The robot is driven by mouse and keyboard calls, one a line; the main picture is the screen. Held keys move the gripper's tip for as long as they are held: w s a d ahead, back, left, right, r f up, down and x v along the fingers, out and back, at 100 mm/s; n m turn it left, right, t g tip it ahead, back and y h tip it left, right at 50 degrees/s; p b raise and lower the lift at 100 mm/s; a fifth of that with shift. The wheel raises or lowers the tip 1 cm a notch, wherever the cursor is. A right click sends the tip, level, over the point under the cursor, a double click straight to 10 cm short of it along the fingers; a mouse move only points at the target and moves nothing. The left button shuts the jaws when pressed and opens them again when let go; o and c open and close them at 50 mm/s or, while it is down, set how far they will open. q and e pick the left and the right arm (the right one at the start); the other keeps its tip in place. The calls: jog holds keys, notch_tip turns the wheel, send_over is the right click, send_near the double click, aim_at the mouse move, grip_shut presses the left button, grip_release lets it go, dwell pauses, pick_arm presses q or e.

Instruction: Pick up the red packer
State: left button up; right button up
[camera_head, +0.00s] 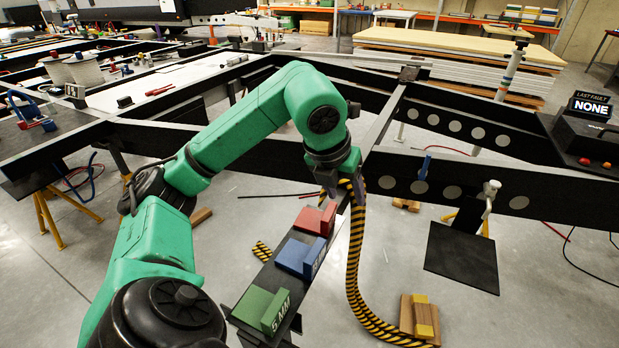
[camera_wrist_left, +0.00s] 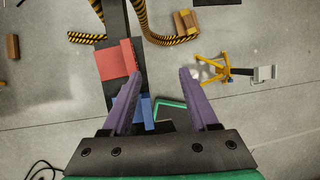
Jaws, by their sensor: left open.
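The red packer (camera_head: 315,219) sits at the far end of a dark narrow rail, beyond a blue packer (camera_head: 301,257) and a green packer (camera_head: 262,309). My left gripper (camera_head: 343,190) is above the red packer, a little to its right in the head view. In the left wrist view, the open purple fingers of the left gripper (camera_wrist_left: 185,72) point past the red packer (camera_wrist_left: 115,61), which lies to the left of the left finger. Nothing is between the fingers. The blue packer (camera_wrist_left: 130,110) is partly hidden behind the left finger. My right gripper is not in view.
A black-and-yellow striped hose (camera_head: 355,265) hangs close to the right of the rail. Black chassis beams (camera_head: 480,185) run behind and to the right. A dark plate (camera_head: 462,258) stands at the right, and wooden blocks (camera_head: 408,317) lie on the floor.

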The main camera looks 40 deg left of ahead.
pick_arm(q)
jog(key=s+a+n+y, duration=0.1)
jog(key=a+y, duration=0.1)
jog(key=a, duration=0.2)
jog(key=b, duration=0.2)
send_over(329, 211)
jog(key=s+d, duration=0.1)
jog(key=s, duration=0.1)
jog(key=shift+g, duration=0.3)
notch_tip(329, 211, down, 5)
jog(key=shift+w+d+f, duration=0.1)
jog(key=shift+d, duration=0.05)
jog(key=x, duration=0.6)
jog(key=shift+f+p, duration=0.25)
jog(key=shift+p, duration=0.15)
jog(key=shift+w+a+f, duration=0.2)
jog(key=shift+a+f, duration=0.15)
grip_shut()
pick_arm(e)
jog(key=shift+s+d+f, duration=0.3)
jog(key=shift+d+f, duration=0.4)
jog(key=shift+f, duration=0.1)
